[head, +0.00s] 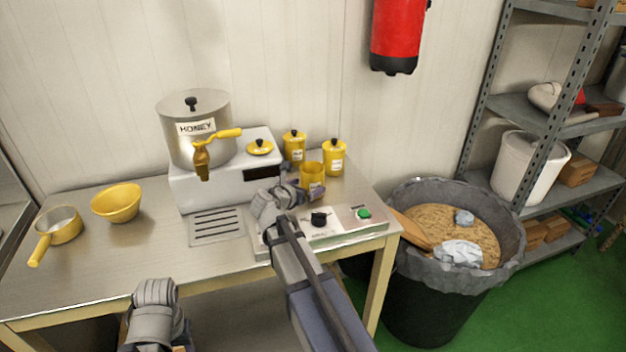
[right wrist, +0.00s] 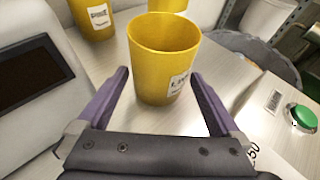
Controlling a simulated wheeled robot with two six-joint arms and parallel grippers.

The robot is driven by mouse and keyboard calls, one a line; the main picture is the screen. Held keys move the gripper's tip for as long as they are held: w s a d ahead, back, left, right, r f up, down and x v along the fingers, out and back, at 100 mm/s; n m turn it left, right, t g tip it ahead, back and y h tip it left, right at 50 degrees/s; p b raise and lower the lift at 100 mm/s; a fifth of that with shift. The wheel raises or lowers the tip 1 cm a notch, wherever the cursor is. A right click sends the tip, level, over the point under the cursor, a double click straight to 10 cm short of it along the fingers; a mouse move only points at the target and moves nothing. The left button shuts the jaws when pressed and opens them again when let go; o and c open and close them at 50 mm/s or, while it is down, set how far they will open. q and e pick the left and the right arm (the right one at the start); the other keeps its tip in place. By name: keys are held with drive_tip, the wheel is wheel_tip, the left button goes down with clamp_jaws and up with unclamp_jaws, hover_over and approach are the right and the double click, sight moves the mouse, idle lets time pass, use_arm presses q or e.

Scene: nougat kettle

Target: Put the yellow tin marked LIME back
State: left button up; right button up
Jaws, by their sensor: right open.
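The yellow tin marked LIME (right wrist: 163,60) stands upright and open-topped on the steel table, its label partly readable. It also shows in the head view (head: 312,174). My right gripper (right wrist: 160,80) is open, with its two fingers spread either side of the tin's near part and the tin standing between and just ahead of them. In the head view the right gripper (head: 300,191) is small and partly hidden by its wrist. A yellow lid with a black knob (head: 260,148) lies on the white machine. My left arm shows at the bottom, but its gripper fingers do not.
Two lidded yellow tins (head: 294,146) (head: 334,158) stand behind the LIME tin. The honey kettle (head: 190,130) and white machine (head: 190,185) are to the left. A panel with a green button (head: 363,213) is in front. A lined bin (head: 425,290) stands right of the table.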

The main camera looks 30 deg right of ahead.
sight(307, 186)
drive_tip(key=p+v, duration=0.1)
drive_tip(key=v, duration=0.4)
drive_tip(key=shift+s+a+r+p, duration=0.1)
drive_tip(key=shift+s+a+p, duration=0.05)
drive_tip(key=shift+a+p, duration=0.15)
drive_tip(key=shift+r, duration=0.1)
